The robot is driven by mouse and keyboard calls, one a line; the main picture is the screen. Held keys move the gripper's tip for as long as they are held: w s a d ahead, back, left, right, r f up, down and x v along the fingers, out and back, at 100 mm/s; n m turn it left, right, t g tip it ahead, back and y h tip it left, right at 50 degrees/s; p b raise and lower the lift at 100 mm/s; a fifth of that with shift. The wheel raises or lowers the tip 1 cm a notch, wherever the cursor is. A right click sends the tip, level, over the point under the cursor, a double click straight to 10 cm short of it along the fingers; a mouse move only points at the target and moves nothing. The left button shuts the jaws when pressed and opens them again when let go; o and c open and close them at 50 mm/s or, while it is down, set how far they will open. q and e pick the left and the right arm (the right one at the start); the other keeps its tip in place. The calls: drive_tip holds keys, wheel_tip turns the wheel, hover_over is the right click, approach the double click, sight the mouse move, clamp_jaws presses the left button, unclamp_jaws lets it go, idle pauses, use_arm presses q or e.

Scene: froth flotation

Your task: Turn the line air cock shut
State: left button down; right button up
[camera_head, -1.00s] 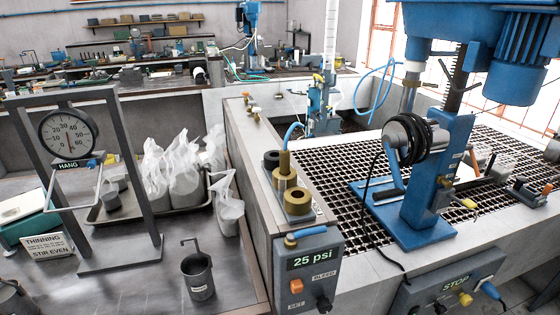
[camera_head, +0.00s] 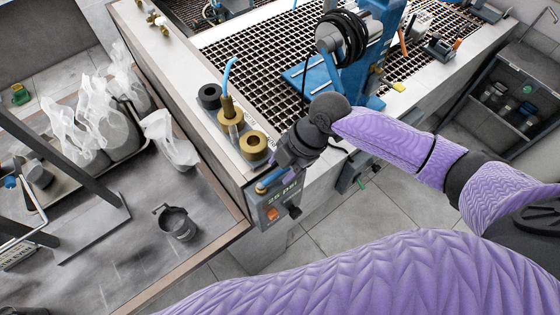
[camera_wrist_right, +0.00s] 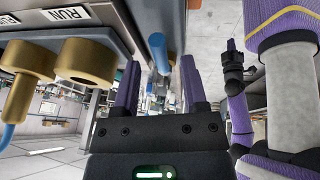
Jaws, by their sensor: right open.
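The line air cock is a blue lever handle (camera_head: 272,180) on top of the grey 25 psi box (camera_head: 279,203). In the right wrist view the blue lever (camera_wrist_right: 158,52) shows between the two purple fingers, apart from both. My right gripper (camera_head: 284,164) is directly at the cock in the head view, with its wrist hiding part of the box top. In the wrist view my right gripper (camera_wrist_right: 160,78) is open, fingers spread either side of the lever. What seems to be my left gripper (camera_wrist_right: 232,62) shows small at the right of the wrist view.
A blue stand (camera_head: 350,65) rises behind. A dark cup (camera_head: 177,224) sits on the left table.

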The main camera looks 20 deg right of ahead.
drive_tip(key=shift+a+f, duration=0.1)
drive_tip(key=shift+f, duration=0.25)
drive_tip(key=shift+s, duration=0.1)
drive_tip(key=shift+c, duration=0.2)
clamp_jaws()
idle(1.0)
